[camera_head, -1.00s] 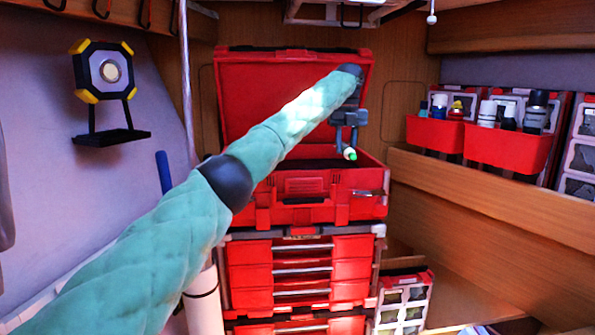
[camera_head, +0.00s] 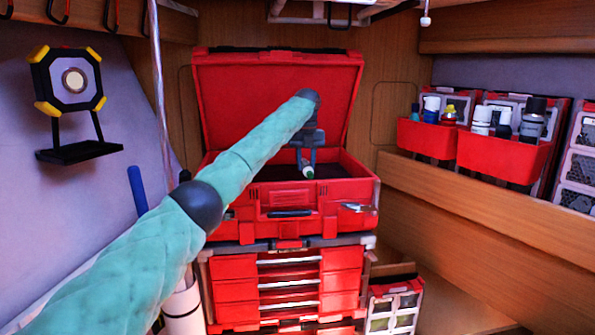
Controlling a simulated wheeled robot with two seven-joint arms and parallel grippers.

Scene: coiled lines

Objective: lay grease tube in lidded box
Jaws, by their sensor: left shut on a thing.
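The lidded box is the red toolbox (camera_head: 240,208) on top of the drawer stack, with its lid (camera_head: 270,85) raised and leaning back. My left gripper (camera_head: 306,165) is over the box opening, pointing down. It is shut on the grease tube (camera_head: 307,172), of which only a small pale end with some green shows between the fingers. The tube appears just above or at the opening; its exact height over the box floor I cannot tell. My left forearm hides part of the box's left side. My right gripper is not in view.
Red drawers (camera_head: 290,285) stand under the box. Red bins with bottles (camera_head: 500,155) hang at the right above a wooden ledge (camera_head: 480,215). A work lamp (camera_head: 70,80) is on the left wall. A small parts case (camera_head: 393,305) stands low at right.

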